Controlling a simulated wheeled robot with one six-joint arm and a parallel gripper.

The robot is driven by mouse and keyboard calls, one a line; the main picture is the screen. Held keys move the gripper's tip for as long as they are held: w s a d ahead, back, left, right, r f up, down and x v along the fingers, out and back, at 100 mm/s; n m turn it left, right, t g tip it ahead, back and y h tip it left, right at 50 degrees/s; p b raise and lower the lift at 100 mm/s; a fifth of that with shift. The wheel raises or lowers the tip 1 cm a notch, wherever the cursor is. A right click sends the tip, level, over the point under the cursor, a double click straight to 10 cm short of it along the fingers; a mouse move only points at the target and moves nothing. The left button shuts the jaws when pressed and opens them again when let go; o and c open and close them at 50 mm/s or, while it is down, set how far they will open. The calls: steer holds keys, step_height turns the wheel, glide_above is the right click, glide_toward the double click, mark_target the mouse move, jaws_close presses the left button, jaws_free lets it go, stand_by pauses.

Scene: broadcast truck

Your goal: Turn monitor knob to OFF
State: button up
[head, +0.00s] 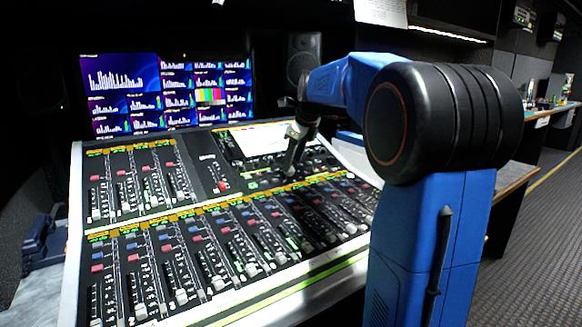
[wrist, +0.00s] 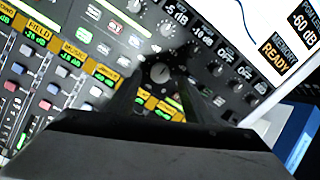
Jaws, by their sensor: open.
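A round dark knob (wrist: 160,73) with a pale pointer mark shows in the wrist view, on the black panel of the mixing console. It lies between the fingertips of my gripper (wrist: 163,82), which is open. The dark fingers and body hide the panel below the knob, and I cannot tell whether they touch it. I cannot read the knob's label or its setting. In the head view my gripper (head: 291,168) points down at the upper middle of the console (head: 72,215); the knob there is hidden behind it.
Rows of faders and coloured buttons fill the console around the gripper. A white display (head: 262,139) lies just behind it, and a monitor wall (head: 130,100) and speaker (head: 303,55) stand at the back. A telephone (head: 40,240) sits at the left. Carpeted floor (head: 535,235) is free at right.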

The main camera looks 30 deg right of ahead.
mark_target(291, 170)
steer(key=shift+x, duration=1.65)
steer(key=shift+c, duration=0.6)
steer(key=c, duration=1)
steer(key=shift+o, duration=0.2)
